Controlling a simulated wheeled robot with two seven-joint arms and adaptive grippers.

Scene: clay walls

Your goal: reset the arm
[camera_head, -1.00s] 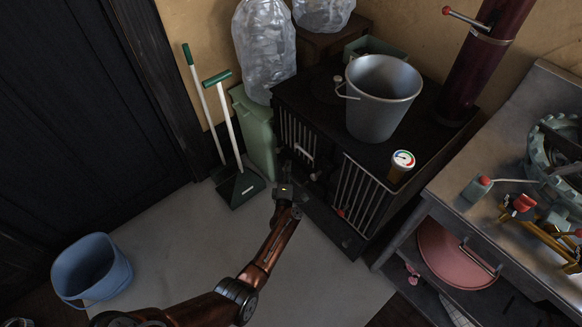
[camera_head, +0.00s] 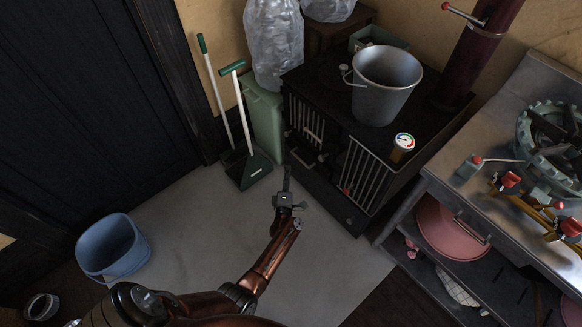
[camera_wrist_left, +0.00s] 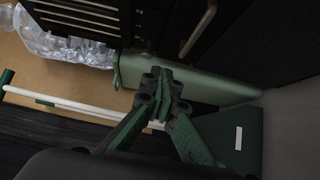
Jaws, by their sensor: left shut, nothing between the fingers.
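My left arm reaches in from the bottom of the head view, and its left gripper (camera_head: 287,180) is over the light floor mat, in front of the black stove (camera_head: 345,165). In the left wrist view the gripper's fingers (camera_wrist_left: 163,78) meet, with nothing between them. The green bin (camera_wrist_left: 210,85) and the dark green dustpan (camera_wrist_left: 245,135) lie beyond the fingers there. My right gripper is not in view.
A metal bucket (camera_head: 385,85) and a gauge (camera_head: 403,146) stand on the stove. A blue bucket (camera_head: 112,247) is at the lower left. The dustpan (camera_head: 249,170) stands by the green bin (camera_head: 263,125). A metal workbench (camera_head: 470,185) is at right. The mat (camera_head: 190,225) has free room.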

